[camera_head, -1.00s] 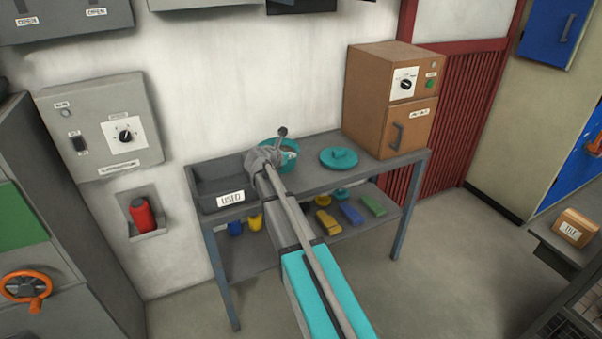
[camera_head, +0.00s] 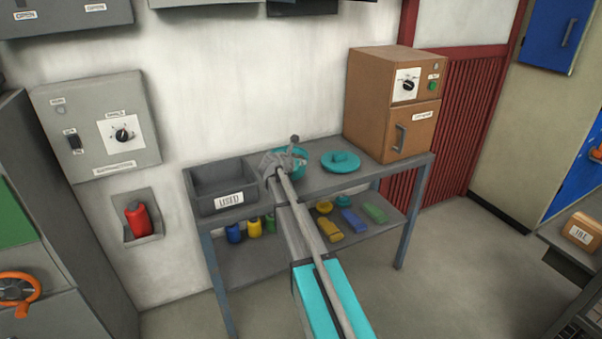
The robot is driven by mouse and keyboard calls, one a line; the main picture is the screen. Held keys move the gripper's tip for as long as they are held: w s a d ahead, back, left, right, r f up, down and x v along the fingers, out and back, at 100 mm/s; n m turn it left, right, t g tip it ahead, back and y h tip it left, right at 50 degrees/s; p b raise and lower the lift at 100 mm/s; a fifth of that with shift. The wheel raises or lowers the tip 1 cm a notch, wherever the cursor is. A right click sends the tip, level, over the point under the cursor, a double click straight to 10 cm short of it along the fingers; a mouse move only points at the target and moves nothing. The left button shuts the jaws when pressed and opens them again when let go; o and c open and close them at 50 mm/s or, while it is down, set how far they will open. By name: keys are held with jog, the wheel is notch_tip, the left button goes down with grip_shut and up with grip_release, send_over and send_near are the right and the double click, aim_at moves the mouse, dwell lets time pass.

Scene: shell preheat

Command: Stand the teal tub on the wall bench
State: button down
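The teal tub (camera_head: 299,166) is at the wall bench (camera_head: 334,184), between the grey bin and a round teal lid (camera_head: 341,162). My gripper (camera_head: 285,162) is at the tub's near left side and hides much of it. I cannot tell whether its fingers are shut on the tub wall or open around it. The tub looks upright and at or just above the bench top; its base is hidden behind my arm.
A grey bin labelled USED (camera_head: 212,187) fills the bench's left end. A brown oven (camera_head: 393,104) stands at its right end. The lower shelf (camera_head: 262,262) holds several coloured items. Bare bench top shows in front of the lid.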

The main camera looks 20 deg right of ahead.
jog(key=shift+w+d+f+b, duration=0.3)
jog(key=shift+d+f+b, duration=0.1)
jog(key=shift+f+b, duration=0.4)
notch_tip(320, 180, down, 2)
jog(key=shift+f+b, duration=0.2)
jog(key=shift+b, duration=1.05)
jog(key=c, duration=0.8)
grip_release()
jog(key=shift+s+a, duration=0.1)
